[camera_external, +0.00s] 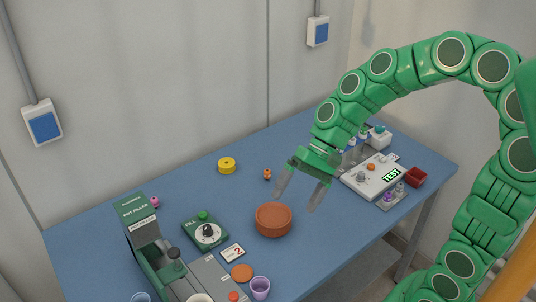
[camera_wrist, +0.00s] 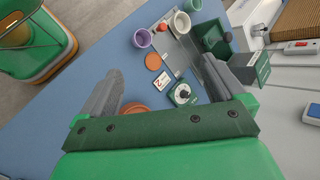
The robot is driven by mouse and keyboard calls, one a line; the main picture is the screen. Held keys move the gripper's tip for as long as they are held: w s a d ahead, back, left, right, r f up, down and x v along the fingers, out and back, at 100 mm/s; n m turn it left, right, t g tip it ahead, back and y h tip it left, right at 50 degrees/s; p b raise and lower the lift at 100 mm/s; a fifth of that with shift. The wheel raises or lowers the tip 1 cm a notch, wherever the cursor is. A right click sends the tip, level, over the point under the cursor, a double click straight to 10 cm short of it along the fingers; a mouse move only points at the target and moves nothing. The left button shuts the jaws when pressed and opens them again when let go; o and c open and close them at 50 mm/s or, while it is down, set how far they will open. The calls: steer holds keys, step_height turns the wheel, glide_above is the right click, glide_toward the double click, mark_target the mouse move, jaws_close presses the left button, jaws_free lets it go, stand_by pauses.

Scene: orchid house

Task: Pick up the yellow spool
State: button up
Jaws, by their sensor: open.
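The yellow spool (camera_external: 227,166) stands on the blue table towards the back wall in the external view. It has a small dark spot at the middle of its top. My gripper (camera_external: 298,199) hangs above the table, to the right of the spool, close to a terracotta bowl (camera_external: 273,219). Its two grey fingers are spread with nothing between them. I cannot make out the spool in the wrist view.
A small orange object (camera_external: 267,174) stands between the spool and my gripper. A green dial box (camera_external: 205,233) and the pot filler (camera_external: 148,245) are at the left front. A white test device (camera_external: 373,178) is at the right. The blue table (camera_external: 110,225) is bare around the spool.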

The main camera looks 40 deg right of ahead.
steer(key=w+d+f+m+t+y, duration=0.15)
steer(key=w+m, duration=0.25)
steer(key=w, duration=0.4)
steer(key=w+f+m+t+y, duration=0.1)
steer(key=w+m+t+y, duration=0.15)
steer(key=w, duration=0.55)
steer(key=w+f+m+t+y, duration=0.1)
steer(key=w+f+m+t, duration=0.1)
steer(key=w+m, duration=0.5)
steer(key=m+t+h, duration=0.4)
steer(key=m+t, duration=0.1)
steer(key=m, duration=0.5)
glide_toward(234, 163)
steer(key=shift+s+r+n, duration=0.15)
steer(key=shift+s+n, duration=0.1)
steer(key=shift+s, duration=0.05)
steer(key=shift+w, duration=0.15)
steer(key=shift+w+a+f, duration=0.15)
steer(key=shift+w+f, duration=0.1)
steer(key=shift+f, duration=0.1)
steer(key=shift+x, duration=5.45)
steer(key=shift+r, duration=0.1)
steer(key=shift+c, duration=0.3)
steer(key=c, duration=1.1)
